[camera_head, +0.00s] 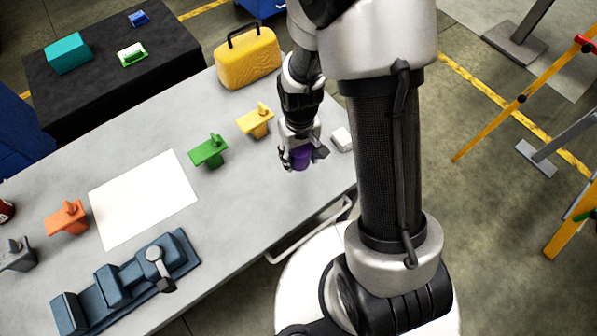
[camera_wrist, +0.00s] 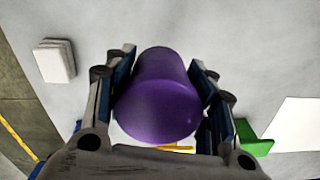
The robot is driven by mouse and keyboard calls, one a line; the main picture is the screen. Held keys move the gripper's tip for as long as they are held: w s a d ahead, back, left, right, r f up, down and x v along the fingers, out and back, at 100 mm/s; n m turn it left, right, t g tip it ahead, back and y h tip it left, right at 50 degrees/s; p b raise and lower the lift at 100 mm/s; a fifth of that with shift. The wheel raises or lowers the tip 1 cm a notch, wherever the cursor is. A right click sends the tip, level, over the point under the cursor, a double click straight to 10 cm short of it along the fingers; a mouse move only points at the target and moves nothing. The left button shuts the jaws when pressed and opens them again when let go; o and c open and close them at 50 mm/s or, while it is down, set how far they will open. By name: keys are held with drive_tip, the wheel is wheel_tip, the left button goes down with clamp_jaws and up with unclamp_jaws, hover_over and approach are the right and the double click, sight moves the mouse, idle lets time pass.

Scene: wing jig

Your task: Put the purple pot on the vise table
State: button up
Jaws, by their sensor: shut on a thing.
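The purple pot (camera_head: 300,158) is between the fingers of my gripper (camera_head: 302,156) at the right end of the grey table (camera_head: 262,200). In the wrist view the pot (camera_wrist: 158,95) fills the space between the two fingers, and my gripper (camera_wrist: 160,100) is shut on it. I cannot tell whether the pot touches the tabletop. A blue-grey vise (camera_head: 125,283) lies at the near left of the same grey table, well away from my gripper. No separate table labelled as the vise table shows.
Green (camera_head: 208,151), yellow (camera_head: 255,121) and orange (camera_head: 66,217) clamp-like pieces stand around a white sheet (camera_head: 143,198). A white block (camera_head: 341,139) is just right of my gripper. A yellow case (camera_head: 248,60) stands behind. A black table (camera_head: 110,62) is at the back left.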

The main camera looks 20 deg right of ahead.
sight(299, 177)
wheel_tip(299, 177, down, 8)
drive_tip(key=shift+f+b, duration=0.15)
drive_tip(key=shift+b, duration=0.95)
drive_tip(key=shift+f, duration=0.2)
drive_tip(key=o, duration=1.1)
drive_tip(key=shift+o, duration=0.2)
